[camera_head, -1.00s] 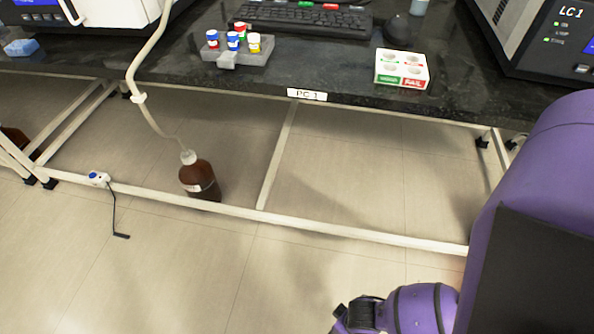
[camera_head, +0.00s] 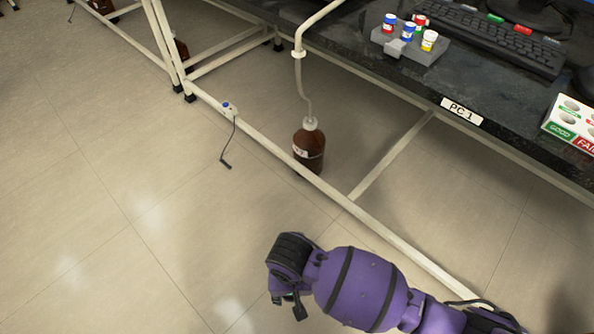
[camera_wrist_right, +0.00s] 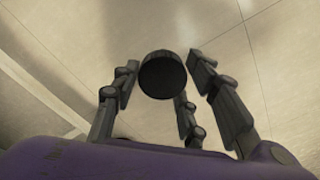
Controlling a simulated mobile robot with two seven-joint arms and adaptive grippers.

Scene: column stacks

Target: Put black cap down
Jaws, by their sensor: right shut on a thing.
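The black cap (camera_wrist_right: 163,76) shows as a dark round disc between the fingertips of my right gripper (camera_wrist_right: 165,68) in the right wrist view. The three dark fingers close around it, with pale floor tiles behind. In the head view my right gripper (camera_head: 288,304) hangs over the floor in front of the bench, at the end of the purple arm. The cap cannot be made out there. My left gripper is in neither view.
A dark bench (camera_head: 410,85) carries a grey rack (camera_head: 409,44) with several small capped vials, a keyboard (camera_head: 505,38) and a GOOD/FAIL box (camera_head: 572,122). A brown bottle (camera_head: 309,150) with a tube stands below, behind a white floor rail (camera_head: 258,143).

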